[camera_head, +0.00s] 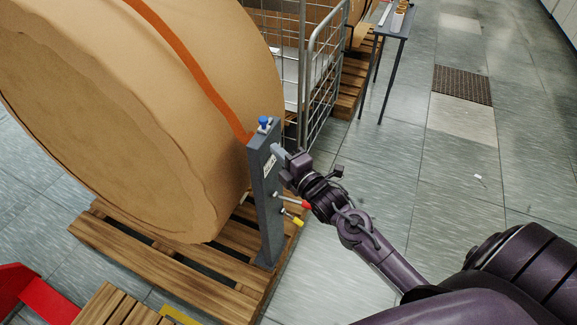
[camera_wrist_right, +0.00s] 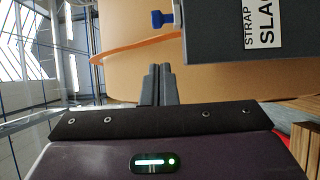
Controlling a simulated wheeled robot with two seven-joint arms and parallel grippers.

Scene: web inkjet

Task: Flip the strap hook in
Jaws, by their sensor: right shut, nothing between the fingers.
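A dark grey post (camera_head: 266,200) stands upright on a pallet beside a large brown roll (camera_head: 190,90). An orange strap (camera_head: 185,55) runs over the roll down to the post's upper part. The strap also shows in the right wrist view (camera_wrist_right: 125,48). A blue knob (camera_head: 264,122) sits on the post's top; it also shows in the wrist view (camera_wrist_right: 161,19). I cannot make out a separate strap hook. My right gripper (camera_head: 277,150) is shut and empty, close to the post's right side near its label. Its fingers (camera_wrist_right: 157,72) point toward the roll. My left gripper is out of view.
Red-tipped (camera_head: 305,204) and yellow-tipped (camera_head: 298,221) levers stick out of the post below my right gripper. The wooden pallet (camera_head: 185,265) carries roll and post. A wire cage (camera_head: 322,75) and small table (camera_head: 397,25) stand behind.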

